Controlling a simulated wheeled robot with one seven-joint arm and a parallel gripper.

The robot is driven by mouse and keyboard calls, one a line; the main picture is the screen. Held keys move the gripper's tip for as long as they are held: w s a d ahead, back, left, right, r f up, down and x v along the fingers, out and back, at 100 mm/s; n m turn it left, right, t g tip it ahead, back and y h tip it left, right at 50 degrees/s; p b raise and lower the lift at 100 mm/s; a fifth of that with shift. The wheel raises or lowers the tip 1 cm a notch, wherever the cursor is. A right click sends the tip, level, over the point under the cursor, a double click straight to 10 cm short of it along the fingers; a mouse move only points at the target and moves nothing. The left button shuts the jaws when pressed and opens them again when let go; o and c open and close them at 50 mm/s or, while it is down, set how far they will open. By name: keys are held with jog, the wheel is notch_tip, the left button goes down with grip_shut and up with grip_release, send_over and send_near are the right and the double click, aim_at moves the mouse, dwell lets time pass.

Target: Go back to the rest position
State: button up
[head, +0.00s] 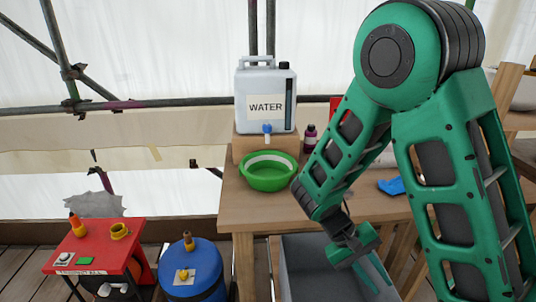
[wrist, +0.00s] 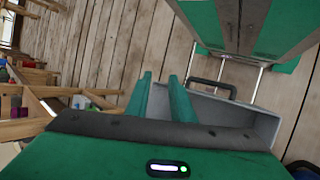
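My gripper (head: 372,274) hangs low at the right of centre in the head view, pointing down, with my green arm bent above it. In the wrist view its two green fingers (wrist: 160,78) stand apart with nothing between them. It is beside and over a grey open-topped bin (head: 303,262). The bin also shows behind the fingers in the wrist view (wrist: 262,122), with a dark handle.
A wooden table (head: 240,208) carries a water container (head: 265,83), a green basin (head: 268,172), a dark bottle (head: 310,139) and a blue cloth (head: 391,186). A red table (head: 130,238) and a blue drum (head: 194,262) stand at left. My arm hides the table's right part.

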jog(key=s+d+r+m+t+y, duration=0.3)
jog(key=s+d+r+m+y, duration=0.4)
jog(key=s+d+r, duration=0.6)
notch_tip(320, 180, up, 4)
jog(key=shift+s+t+y, duration=0.3)
jog(key=shift+s+t, duration=0.1)
jog(key=shift+s, duration=0.45)
jog(key=shift+w+f, duration=0.25)
jog(key=shift+w, duration=0.35)
dwell(0.5)
